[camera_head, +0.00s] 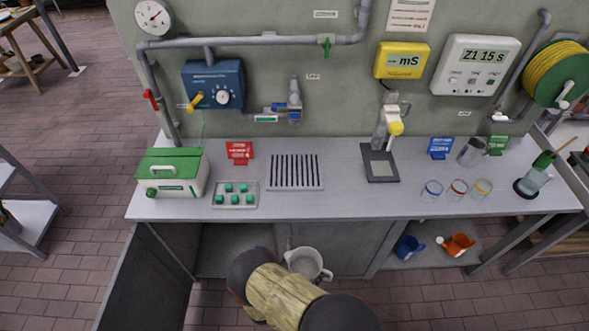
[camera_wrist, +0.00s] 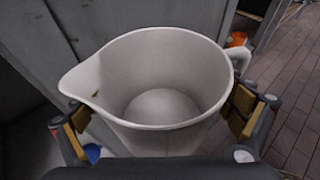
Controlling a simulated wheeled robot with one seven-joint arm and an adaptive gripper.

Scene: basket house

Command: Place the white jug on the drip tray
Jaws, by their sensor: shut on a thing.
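The white jug (camera_head: 306,262) is in front of the bench, low in the head view, with its handle to the right. In the wrist view the jug (camera_wrist: 160,125) fills the middle, mouth up, spout to the left, and its inside looks empty. My gripper (camera_wrist: 158,122) is shut on the jug, with a yellow-padded finger on each side of it. My arm hides part of the jug in the head view. A slotted metal tray (camera_head: 294,187), which looks like the drip tray, lies bare on the bench top, beyond the jug.
A dark plate (camera_head: 381,176) under a tap and several glass beakers stand right. Blue (camera_head: 408,247) and orange (camera_head: 457,244) jugs sit on the lower shelf. The bench's front edge lies beyond my gripper.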

